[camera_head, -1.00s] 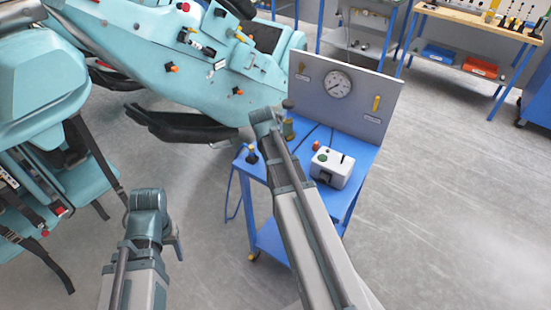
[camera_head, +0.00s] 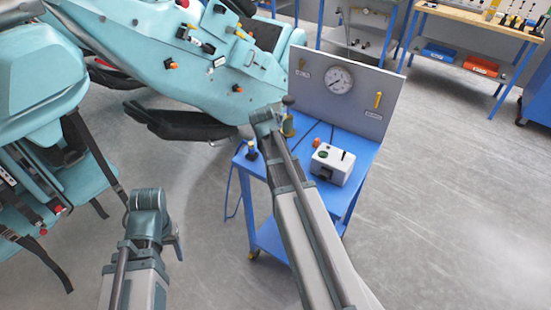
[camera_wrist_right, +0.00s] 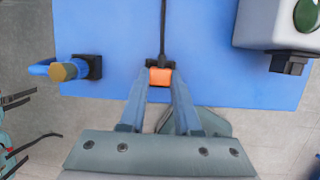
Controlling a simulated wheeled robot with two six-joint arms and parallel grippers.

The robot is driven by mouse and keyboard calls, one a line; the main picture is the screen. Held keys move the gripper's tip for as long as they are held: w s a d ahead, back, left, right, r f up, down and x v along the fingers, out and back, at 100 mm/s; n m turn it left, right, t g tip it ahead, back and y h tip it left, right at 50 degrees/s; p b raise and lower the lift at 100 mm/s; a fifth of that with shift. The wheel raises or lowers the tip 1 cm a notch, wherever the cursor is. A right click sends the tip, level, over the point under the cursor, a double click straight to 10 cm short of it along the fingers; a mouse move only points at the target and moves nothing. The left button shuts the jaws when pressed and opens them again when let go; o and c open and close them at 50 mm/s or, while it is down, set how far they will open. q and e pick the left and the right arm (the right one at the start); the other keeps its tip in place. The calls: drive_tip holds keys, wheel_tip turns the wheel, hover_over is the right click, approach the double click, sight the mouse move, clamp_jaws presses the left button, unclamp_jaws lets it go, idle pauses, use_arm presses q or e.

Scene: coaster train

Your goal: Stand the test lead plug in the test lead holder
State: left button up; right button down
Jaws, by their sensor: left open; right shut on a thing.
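In the right wrist view, an orange plug body (camera_wrist_right: 160,77) sits between the fingertips of my right gripper (camera_wrist_right: 160,84), which is shut on it. A small black part lies at its far end, and a black lead (camera_wrist_right: 163,30) runs away from it. The plug is over the near edge of the blue cart top. I cannot tell whether that black part is a holder or part of the plug. My left gripper (camera_head: 176,238) is open and empty, low at the left, away from the cart.
The blue cart (camera_head: 362,152) carries a white box (camera_head: 332,164) and an upright gauge panel (camera_head: 374,68). A blue hose end with a brass tip (camera_wrist_right: 64,71) sits at a black block on the cart's left. A teal coaster car (camera_head: 150,45) stands behind. Open floor lies right.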

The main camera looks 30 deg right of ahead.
drive_tip(key=c, duration=0.5)
unclamp_jaws()
drive_tip(key=shift+c, duration=0.2)
drive_tip(key=p+v, duration=1.3)
drive_tip(key=shift+r, duration=0.35)
drive_tip(key=shift+a, duration=0.1)
drive_tip(key=s+a+f+m+b, duration=0.2)
drive_tip(key=s+a+m, duration=0.2)
drive_tip(key=a+m, duration=0.2)
drive_tip(key=s+a+f+m+g+y+b, duration=0.1)
drive_tip(key=s+a+m, duration=0.4)
drive_tip(key=a, duration=0.6)
drive_tip(key=s+a+f+m+b, duration=0.3)
drive_tip(key=s+a+f+m, duration=0.1)
drive_tip(key=a+m, duration=0.4)
drive_tip(key=shift+s+a+f+m+g+y, duration=0.3)
drive_tip(key=shift+s+a+g+y, duration=0.1)
drive_tip(key=shift+s+a, duration=0.3)
